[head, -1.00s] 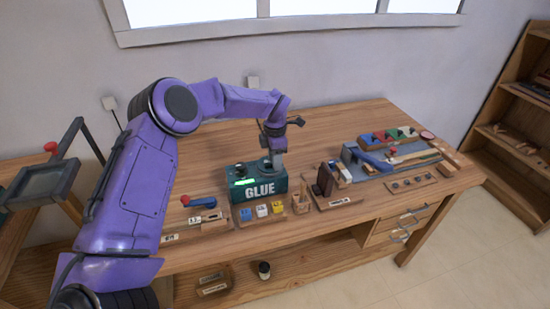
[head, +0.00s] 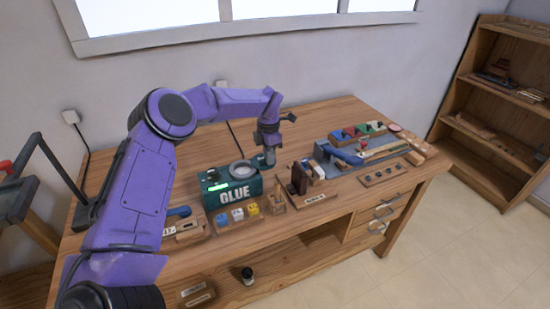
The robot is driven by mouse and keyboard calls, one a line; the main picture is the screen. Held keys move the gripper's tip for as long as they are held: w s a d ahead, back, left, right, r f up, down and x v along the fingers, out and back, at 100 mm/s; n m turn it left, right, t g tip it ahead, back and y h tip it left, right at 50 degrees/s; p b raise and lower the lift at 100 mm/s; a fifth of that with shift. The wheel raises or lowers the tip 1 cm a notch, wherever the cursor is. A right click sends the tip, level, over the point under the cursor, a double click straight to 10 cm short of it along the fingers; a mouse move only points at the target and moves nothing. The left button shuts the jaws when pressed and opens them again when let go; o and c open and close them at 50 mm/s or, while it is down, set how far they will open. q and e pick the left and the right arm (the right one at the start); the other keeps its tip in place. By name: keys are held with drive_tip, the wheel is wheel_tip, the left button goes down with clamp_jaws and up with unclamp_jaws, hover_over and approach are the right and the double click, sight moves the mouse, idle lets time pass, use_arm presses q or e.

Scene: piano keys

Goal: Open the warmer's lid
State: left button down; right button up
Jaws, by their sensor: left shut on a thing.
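The warmer (head: 238,198) is a dark green box marked GLUE with a lit green display, standing on the workbench. A pale grey round ring (head: 242,170) shows on its top, with its round middle in view. My left gripper (head: 269,160) points down at the back right edge of the warmer, beside the ring. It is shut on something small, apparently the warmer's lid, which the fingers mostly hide. My right gripper is out of view.
Blue, white and yellow blocks (head: 238,214) sit in front of the warmer. A brown upright holder (head: 299,178) stands to its right, close to my gripper. A blue-handled tool (head: 345,156) lies further right. The back of the workbench (head: 320,115) is clear.

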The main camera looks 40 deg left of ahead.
use_arm(q)
drive_tip(key=c, duration=1.1)
unclamp_jaws()
drive_tip(key=shift+r, duration=0.1)
drive_tip(key=shift+c, duration=0.2)
wheel_tip(320, 180, up, 10)
drive_tip(key=b, duration=0.1)
drive_tip(key=shift+r+b, duration=0.25)
drive_tip(key=shift+b, duration=0.15)
